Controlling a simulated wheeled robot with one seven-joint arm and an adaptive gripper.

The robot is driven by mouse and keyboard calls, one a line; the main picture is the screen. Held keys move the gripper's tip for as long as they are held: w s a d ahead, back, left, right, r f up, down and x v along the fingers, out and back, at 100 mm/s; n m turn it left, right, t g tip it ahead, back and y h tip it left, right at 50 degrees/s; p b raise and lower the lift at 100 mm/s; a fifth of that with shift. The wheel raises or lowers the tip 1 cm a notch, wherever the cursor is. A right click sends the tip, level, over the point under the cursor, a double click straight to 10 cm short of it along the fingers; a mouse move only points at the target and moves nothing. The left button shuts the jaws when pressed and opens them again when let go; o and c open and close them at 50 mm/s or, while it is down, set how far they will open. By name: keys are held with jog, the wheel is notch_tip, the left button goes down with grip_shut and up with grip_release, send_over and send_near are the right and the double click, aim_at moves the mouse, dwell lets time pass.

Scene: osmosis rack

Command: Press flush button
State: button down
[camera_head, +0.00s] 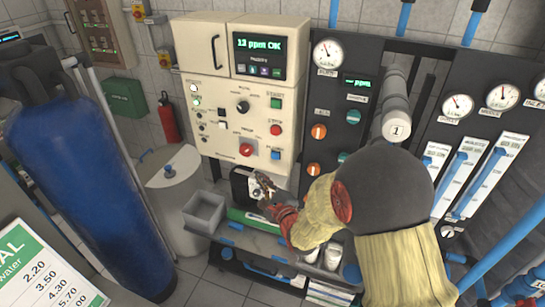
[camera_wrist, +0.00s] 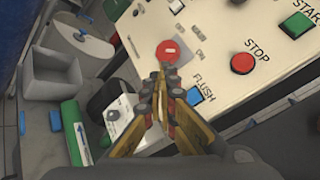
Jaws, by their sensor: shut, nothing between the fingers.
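The flush button is a square blue button at the lower right of the cream control panel (camera_head: 222,145). It shows in the head view (camera_head: 275,155) and, partly covered by my gripper's right finger, in the wrist view (camera_wrist: 195,97), with the label FLUSH beside it. My gripper (camera_wrist: 165,72) is shut and empty. Its fingertips appear just below the round red switch (camera_wrist: 167,51) in the wrist view, left of the flush button.
The red STOP button (camera_wrist: 242,63) and green START button (camera_wrist: 296,24) sit close to the flush button. A grey bin (camera_head: 205,211) and a green item (camera_head: 246,217) lie on the shelf below. A gauge panel with orange and teal knobs (camera_head: 319,131) stands to the right.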

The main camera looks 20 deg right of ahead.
aim_at(275, 155)
jog(key=shift+s+d, duration=0.1)
dwell(0.3)
jog(key=w+d, duration=0.5)
jog(key=w, duration=0.2)
dwell(0.3)
jog(key=shift+w+d, duration=0.15)
jog(key=shift+w, duration=0.05)
dwell(1.2)
jog(key=shift+w+d, duration=0.2)
jog(key=shift+w+d, duration=0.25)
jog(key=shift+w, duration=0.15)
dwell(0.9)
jog(key=shift+s, duration=0.1)
jog(key=shift+s+a, duration=0.5)
jog(key=shift+s, duration=0.1)
dwell(0.3)
